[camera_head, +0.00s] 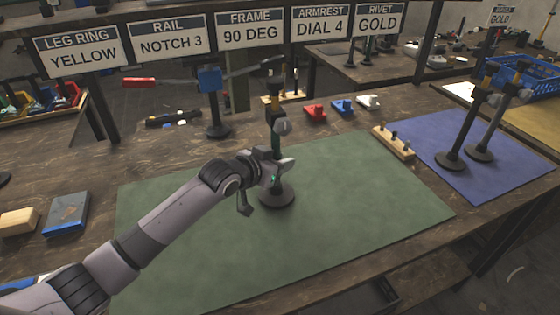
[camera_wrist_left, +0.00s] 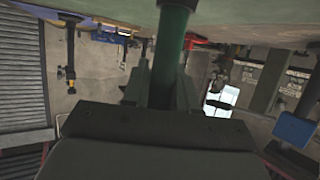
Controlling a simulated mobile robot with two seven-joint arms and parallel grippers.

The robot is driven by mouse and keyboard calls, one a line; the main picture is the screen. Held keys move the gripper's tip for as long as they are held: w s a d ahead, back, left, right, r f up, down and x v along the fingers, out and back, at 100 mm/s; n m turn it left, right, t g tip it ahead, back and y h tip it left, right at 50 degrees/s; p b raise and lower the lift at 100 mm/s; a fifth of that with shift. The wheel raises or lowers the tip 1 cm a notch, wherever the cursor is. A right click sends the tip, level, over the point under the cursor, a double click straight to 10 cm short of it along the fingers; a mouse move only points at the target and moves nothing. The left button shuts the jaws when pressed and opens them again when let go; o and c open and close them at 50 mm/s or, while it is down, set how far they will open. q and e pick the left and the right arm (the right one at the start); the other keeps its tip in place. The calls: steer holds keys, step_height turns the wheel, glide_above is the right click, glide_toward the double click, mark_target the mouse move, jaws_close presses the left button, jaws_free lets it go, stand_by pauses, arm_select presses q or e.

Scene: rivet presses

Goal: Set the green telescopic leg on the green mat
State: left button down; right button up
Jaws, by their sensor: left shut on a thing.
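The green telescopic leg (camera_head: 276,140) stands upright over the green mat (camera_head: 360,215), with a dark round foot and a black and yellow upper part. Its foot (camera_head: 277,197) appears to rest on the mat near the middle; I cannot tell for sure whether it touches. My left gripper (camera_head: 277,171) is shut on the leg's lower tube, just above the foot. In the left wrist view the green tube (camera_wrist_left: 172,50) runs between the two fingers (camera_wrist_left: 162,92). My right gripper is not in view.
Two similar legs (camera_head: 462,135) stand on the blue mat (camera_head: 500,165) at right. A wooden block with pegs (camera_head: 393,142) lies between the mats. A stand with a blue clamp (camera_head: 209,80) is behind. A blue box (camera_head: 67,213) lies left. The green mat's right part is clear.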

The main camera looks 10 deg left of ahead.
arm_select(q)
steer(key=c, duration=1.2)
jaws_free()
steer(key=shift+f, duration=0.1)
steer(key=shift+c, duration=0.2)
steer(key=o, duration=0.4)
steer(key=shift+c, duration=0.2)
steer(key=shift+r, duration=0.25)
steer(key=shift+s+a, duration=0.1)
steer(key=shift+s, duration=0.05)
steer(key=v, duration=1.1)
steer(key=shift+s+p, duration=0.25)
steer(key=shift+p, duration=0.05)
steer(key=shift+r, duration=0.1)
